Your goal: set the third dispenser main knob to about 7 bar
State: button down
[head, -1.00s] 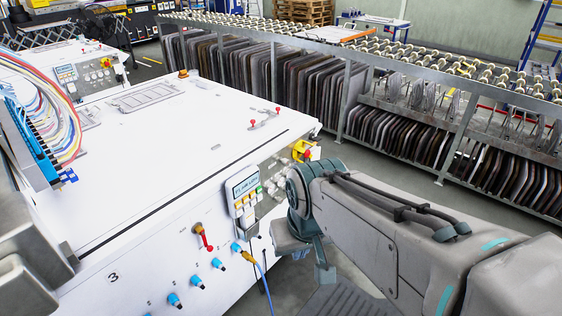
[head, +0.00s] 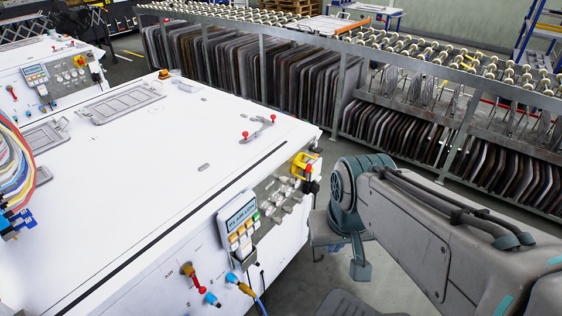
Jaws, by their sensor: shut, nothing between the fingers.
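The white dispenser cabinet (head: 160,165) fills the left and middle of the head view. Its sloped front edge carries a panel with several small round gauges and knobs (head: 283,193), too small to tell apart or to read. A yellow and red switch (head: 306,165) sits at the panel's far end. A keypad box with a display (head: 240,222) hangs left of the gauges. A red-handled valve (head: 191,275) and blue fittings (head: 211,299) are lower on the front. My arm reaches in from the right and its bent end stands just right of the panel. My gripper is not visible.
A yellow plug with a blue hose (head: 242,287) sticks out below the keypad. A long rack of upright plates (head: 300,85) with rollers runs behind. A second panel (head: 62,75) is at far left. Bare floor (head: 290,285) lies between the cabinet and my arm.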

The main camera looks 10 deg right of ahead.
aim_at(285, 180)
jog(key=k, duration=0.5)
jog(key=z, duration=0.7)
jog(key=i, duration=0.8)
jog(key=u, duration=0.45)
